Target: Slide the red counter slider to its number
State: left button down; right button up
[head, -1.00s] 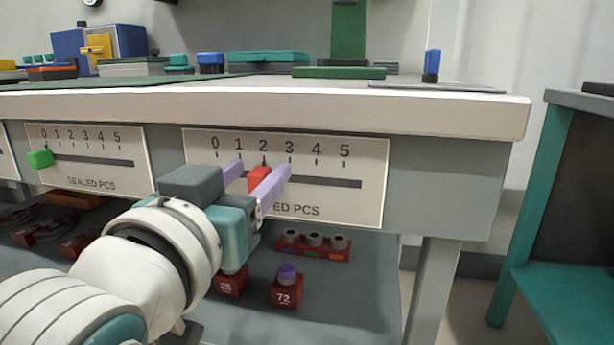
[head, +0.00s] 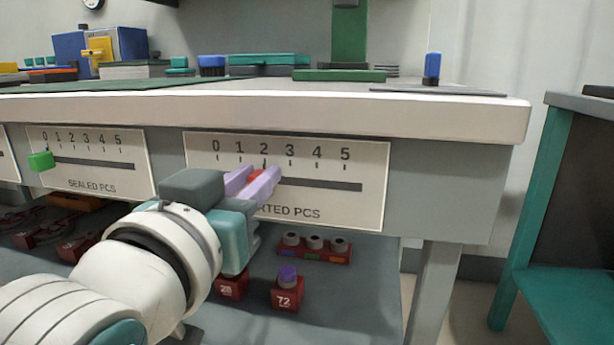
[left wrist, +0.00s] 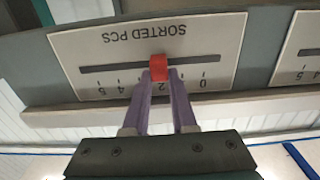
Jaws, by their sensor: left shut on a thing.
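The red slider (head: 256,177) sits in the slot of the right-hand counter panel (head: 372,205), whose numbers run 0 to 5. In the left wrist view, the red slider (left wrist: 160,68) shows upside down, close to the mark for 2. My left gripper (head: 255,182) is shut on it, one purple finger on each side, and the fingers hide part of the slider and the panel's lettering. The fingers also show in the left wrist view (left wrist: 161,80). My right gripper is not in view.
A second panel (head: 90,180) at the left has a green slider (head: 41,161) at 0. The white table edge (head: 300,112) runs above the panels. Below, red weights (head: 286,295) and a red rack (head: 312,250) stand on the lower shelf.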

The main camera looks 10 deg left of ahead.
aim_at(215, 165)
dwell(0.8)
pick_arm(q)
jog(key=a+p, duration=0.3)
jog(key=a, duration=0.2)
jog(key=shift+a+r, duration=0.1)
jog(key=shift+a, duration=0.25)
jog(key=shift+w+a+p, duration=0.1)
jog(key=shift+a+p, duration=0.2)
jog(key=shift+d, duration=0.1)
jog(key=c, duration=1.1)
grip_release()
jog(key=shift+f, duration=0.2)
jog(key=shift+c, duration=0.2)
jog(key=o, duration=0.4)
jog(key=shift+a+r, duration=0.1)
jog(key=shift+a, duration=0.15)
jog(key=shift+d, duration=0.1)
